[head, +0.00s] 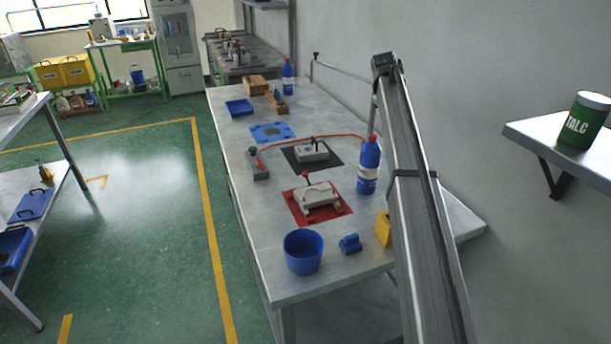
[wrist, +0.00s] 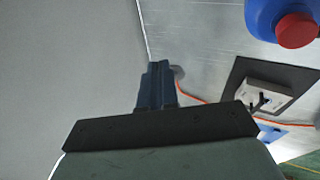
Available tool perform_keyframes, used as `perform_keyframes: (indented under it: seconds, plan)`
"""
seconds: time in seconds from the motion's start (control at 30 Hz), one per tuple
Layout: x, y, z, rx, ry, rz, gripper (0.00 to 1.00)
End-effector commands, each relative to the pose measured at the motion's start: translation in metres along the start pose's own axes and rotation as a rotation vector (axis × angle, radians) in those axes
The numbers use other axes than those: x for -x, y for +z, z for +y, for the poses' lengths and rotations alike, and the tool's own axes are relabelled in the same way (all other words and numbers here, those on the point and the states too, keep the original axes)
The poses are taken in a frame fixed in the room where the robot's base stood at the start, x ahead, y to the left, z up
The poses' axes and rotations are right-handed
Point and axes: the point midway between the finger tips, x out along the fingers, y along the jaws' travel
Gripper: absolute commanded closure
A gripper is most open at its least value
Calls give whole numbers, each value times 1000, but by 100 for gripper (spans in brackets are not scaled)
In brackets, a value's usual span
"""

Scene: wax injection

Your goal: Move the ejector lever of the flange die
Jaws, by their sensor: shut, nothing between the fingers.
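Two pale dies stand on the long metal table, and I cannot tell which is the flange die. The nearer die (head: 317,196) sits on a red mat (head: 336,211) and has an upright lever with a red knob (head: 305,174). The farther die (head: 311,152) sits on a black mat (head: 327,159), with a small dark upright lever (head: 317,145). It also shows at the right of the wrist view (wrist: 264,95). My gripper (wrist: 158,66) is shut and empty, apart from that die and left of it in the wrist view. In the head view I cannot make it out.
A blue bottle with a red cap (head: 369,168) stands close to both dies, and looms large in the wrist view (wrist: 262,18). A red hose (head: 345,136) runs behind the black mat. A blue tub (head: 303,255), blue block (head: 350,244) and yellow block (head: 383,230) stand in front.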

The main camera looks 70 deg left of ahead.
Motion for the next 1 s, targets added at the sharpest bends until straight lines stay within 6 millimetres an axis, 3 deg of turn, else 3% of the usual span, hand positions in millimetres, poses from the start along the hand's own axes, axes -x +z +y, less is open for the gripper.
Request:
perform_keyframes:
  seconds: [0.3,0.6,0.8,1.0]
  plan:
    - [-1,-44,-109,-38,-182,-69,100]
    - [9,-76,-219,-61,-348,-172,100]
    - [18,-87,-269,-66,-416,-230,100]
    - [21,-90,-290,-68,-444,-259,100]
